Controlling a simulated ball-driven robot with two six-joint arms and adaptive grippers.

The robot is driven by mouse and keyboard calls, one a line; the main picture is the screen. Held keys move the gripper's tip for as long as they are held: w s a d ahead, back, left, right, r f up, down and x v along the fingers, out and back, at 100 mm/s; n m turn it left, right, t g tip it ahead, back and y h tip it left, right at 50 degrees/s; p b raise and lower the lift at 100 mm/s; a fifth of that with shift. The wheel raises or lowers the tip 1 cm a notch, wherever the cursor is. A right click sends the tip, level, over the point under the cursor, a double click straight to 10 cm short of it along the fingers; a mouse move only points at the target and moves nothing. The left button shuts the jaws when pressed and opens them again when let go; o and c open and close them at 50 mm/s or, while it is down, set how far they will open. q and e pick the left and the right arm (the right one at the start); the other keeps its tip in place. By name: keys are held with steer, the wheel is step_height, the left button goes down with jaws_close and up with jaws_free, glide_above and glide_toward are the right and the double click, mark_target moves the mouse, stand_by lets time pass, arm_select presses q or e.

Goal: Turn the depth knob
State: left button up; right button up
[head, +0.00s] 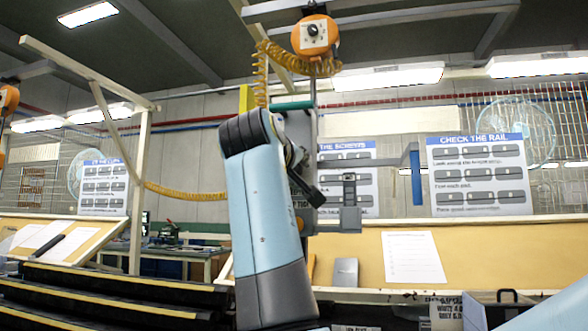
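My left arm rises in the middle of the head view and bends over at the top. My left gripper (312,193) seems to be the dark piece beyond the bend, partly hidden by the arm, close to a grey hanging fixture (349,205). I cannot tell whether it is open or touching the fixture. No knob that is surely the depth knob shows there. A dark round knob (314,30) sits on the white face of an orange overhead unit (327,48), well above the gripper. Only a piece of my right arm shows at the lower right corner; its gripper is out of view.
A yellow coiled hose (262,75) hangs beside the orange unit. A tan sloped board (490,253) with a white sheet (413,258) stands behind. A blue upright piece (416,178) hangs to the right. Dark long rails (90,295) lie at the lower left.

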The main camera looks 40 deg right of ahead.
steer(key=shift+o, duration=1.2)
